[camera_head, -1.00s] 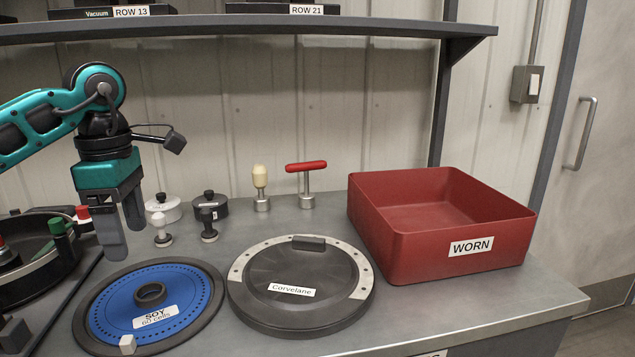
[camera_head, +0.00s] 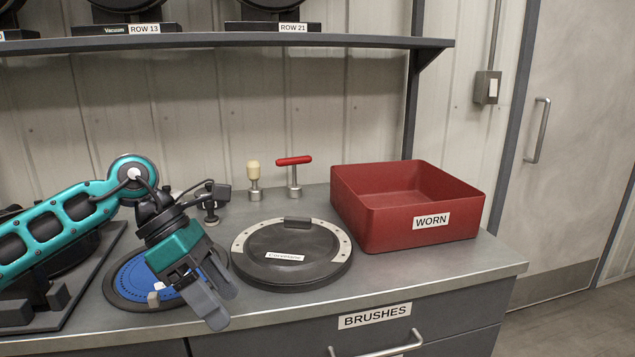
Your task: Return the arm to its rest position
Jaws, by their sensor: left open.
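My left arm comes in from the left in teal and black. Its gripper (camera_head: 220,303) is open and empty, tilted down to the right, in front of the blue seed disc (camera_head: 133,284) near the counter's front edge. The gripper hides part of that disc and its label. My right gripper is not in view.
A dark round cover (camera_head: 300,243) lies right of the gripper. A red bin (camera_head: 392,226) marked WORN stands at the right. A red T-handle tool (camera_head: 294,175) and a cream-knobbed tool (camera_head: 253,178) stand behind. A shelf (camera_head: 230,41) spans above. A BRUSHES drawer (camera_head: 420,322) is below.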

